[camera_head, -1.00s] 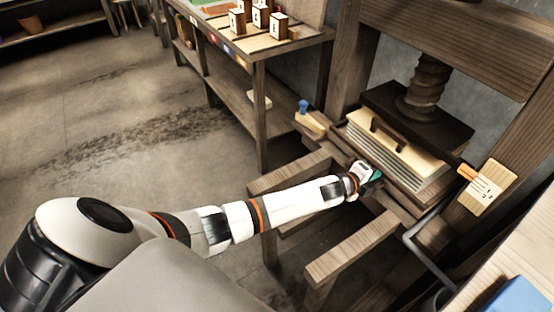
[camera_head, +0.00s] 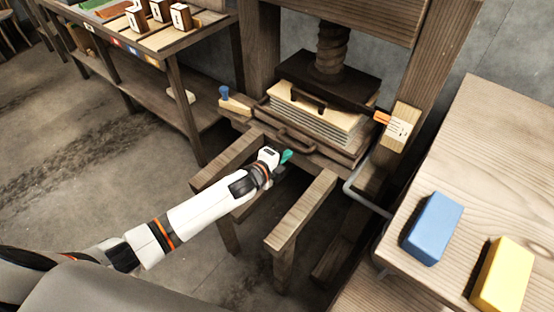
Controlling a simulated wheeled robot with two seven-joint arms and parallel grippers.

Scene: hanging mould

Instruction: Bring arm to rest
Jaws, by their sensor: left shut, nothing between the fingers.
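My left arm comes in from the lower left. Its gripper (camera_head: 286,156) is shut and empty, with green at its tip, just in front of the press. The curved handle (camera_head: 295,141) on the front of the press's tray lies just beyond it; a small gap seems to separate them, but I cannot be sure. The wooden press (camera_head: 340,75) holds a stack of pale sheets (camera_head: 318,117) under its dark plate and screw. My right gripper is not in view.
Two wooden rails (camera_head: 303,212) stick out from the press on both sides of my left forearm. A blue block (camera_head: 433,228) and a yellow block (camera_head: 503,275) lie on the table (camera_head: 480,140) at right. A shelf bench (camera_head: 190,45) with lettered blocks stands at upper left. Open floor lies at left.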

